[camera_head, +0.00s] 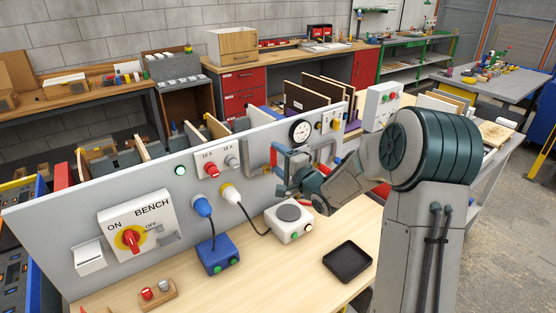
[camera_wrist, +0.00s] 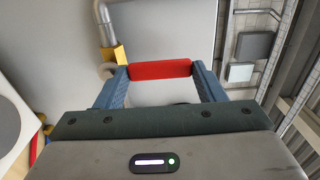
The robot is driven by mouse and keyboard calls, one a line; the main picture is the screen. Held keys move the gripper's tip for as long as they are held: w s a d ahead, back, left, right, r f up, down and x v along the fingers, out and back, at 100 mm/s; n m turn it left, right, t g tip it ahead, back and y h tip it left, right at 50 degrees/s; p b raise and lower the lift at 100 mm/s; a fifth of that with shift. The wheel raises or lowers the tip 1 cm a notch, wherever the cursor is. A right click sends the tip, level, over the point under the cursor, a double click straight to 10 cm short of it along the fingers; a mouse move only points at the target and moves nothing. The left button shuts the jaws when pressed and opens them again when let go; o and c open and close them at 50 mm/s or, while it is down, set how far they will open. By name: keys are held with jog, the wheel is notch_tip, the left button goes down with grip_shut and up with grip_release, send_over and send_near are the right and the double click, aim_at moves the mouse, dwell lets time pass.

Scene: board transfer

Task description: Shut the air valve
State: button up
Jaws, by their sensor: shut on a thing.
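The air valve's red handle (camera_wrist: 160,69) lies between the two blue fingers of my gripper (camera_wrist: 162,80) in the wrist view. The fingers are shut on it, one at each end of the visible red part. The yellow valve body (camera_wrist: 114,55) sits just left of the left finger, on a grey pipe (camera_wrist: 103,22). In the wrist view the red part runs across the direction of that pipe. In the head view my gripper (camera_head: 281,165) is at the upright grey panel (camera_head: 130,185), below the round gauge (camera_head: 300,130). It hides most of the valve there.
The panel also carries a red BENCH switch (camera_head: 131,238), a green lamp (camera_head: 180,171) and plugs with cables. On the bench stand a blue box (camera_head: 217,254), a white hotplate-like box (camera_head: 289,223) and a black tray (camera_head: 347,261). Bare wood lies between them.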

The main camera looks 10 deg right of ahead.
jog(key=o, duration=1.4)
jog(key=b+v, duration=0.2)
jog(key=v, duration=1.2)
